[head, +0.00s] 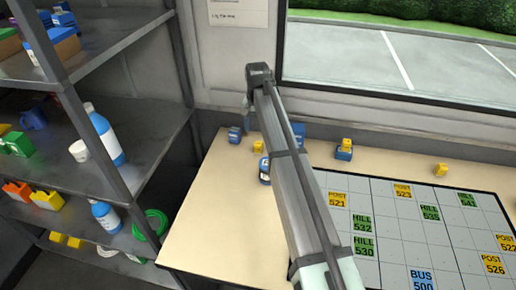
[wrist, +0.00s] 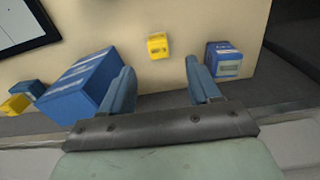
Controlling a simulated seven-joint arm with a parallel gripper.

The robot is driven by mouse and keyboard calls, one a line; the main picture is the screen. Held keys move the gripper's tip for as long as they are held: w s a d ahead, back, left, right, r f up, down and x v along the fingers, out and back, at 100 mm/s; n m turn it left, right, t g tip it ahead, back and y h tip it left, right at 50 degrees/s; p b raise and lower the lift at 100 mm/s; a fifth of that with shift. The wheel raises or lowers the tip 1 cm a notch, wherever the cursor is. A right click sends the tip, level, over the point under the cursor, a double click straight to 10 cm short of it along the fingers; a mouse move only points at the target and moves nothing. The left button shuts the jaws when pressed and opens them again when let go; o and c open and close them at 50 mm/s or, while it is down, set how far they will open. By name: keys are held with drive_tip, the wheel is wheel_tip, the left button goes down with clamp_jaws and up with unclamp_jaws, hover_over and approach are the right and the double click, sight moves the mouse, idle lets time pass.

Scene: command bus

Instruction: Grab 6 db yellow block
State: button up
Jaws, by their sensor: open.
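A small yellow block (wrist: 158,46) sits on the table ahead of my fingers in the wrist view, roughly in line with the gap between them. It appears to be the yellow block (head: 258,146) left of my arm in the head view. Its label is too small to read. My gripper (wrist: 161,74) is open and empty, with its two blue-grey fingers apart. Other yellow blocks are in the head view: one on a blue block (head: 346,142) behind the board and one further right (head: 440,169). I cannot tell which one is marked 6 db.
A large blue box (wrist: 80,85) lies close to the left finger in the wrist view. A blue block (wrist: 223,60) is near the right finger. Another blue block (head: 265,171) stands beside the gridded board (head: 390,215). The table's front left is clear; a shelf (head: 95,80) stands left.

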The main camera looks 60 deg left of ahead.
sight(258, 144)
wheel_tip(258, 144, down, 9)
drive_tip(key=shift+w+d+f, duration=0.1)
drive_tip(key=shift+f, duration=0.1)
drive_tip(key=c, duration=1)
